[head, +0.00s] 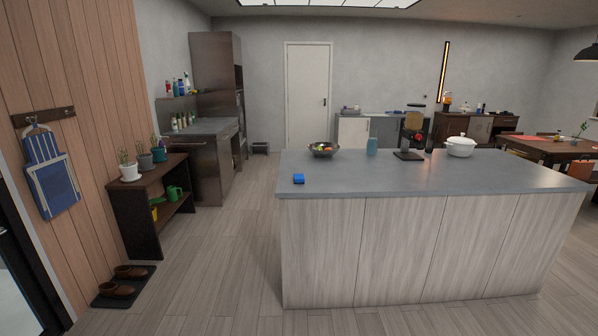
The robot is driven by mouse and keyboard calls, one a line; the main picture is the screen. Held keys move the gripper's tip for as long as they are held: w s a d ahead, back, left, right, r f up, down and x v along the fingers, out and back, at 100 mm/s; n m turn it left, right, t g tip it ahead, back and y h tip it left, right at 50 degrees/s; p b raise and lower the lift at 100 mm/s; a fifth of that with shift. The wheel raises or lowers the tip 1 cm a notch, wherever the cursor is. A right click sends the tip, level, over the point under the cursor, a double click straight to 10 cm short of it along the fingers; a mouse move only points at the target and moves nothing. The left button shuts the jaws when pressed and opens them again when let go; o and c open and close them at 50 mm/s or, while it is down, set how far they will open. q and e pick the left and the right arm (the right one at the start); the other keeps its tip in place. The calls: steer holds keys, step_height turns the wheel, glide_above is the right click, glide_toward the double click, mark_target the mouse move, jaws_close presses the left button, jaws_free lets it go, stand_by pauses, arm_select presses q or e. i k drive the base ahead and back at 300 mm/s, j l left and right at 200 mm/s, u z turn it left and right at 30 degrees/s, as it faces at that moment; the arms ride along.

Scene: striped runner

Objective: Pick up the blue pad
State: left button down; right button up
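The blue pad (299,179) is a small, flat blue block lying on the grey top of the kitchen island (400,182). It sits near the island's front left corner, close to the front edge. Nothing touches it or covers it. Neither of my grippers shows in the head view.
On the island stand a bowl of fruit (323,150), a blue cup (372,146), a dark item (408,154) and a white pot (460,146). A dark shelf with plants (133,222) and shoes on a mat (104,301) are left. Floor (220,260) between is clear.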

mark_target(299, 178)
steer(key=i+j, duration=0.15)
steer(key=i, duration=0.35)
steer(key=i+j, duration=0.15)
steer(key=i, duration=0.35)
steer(key=i+j, duration=0.15)
steer(key=i, duration=0.3)
steer(key=i+j, duration=0.15)
steer(key=i, duration=0.35)
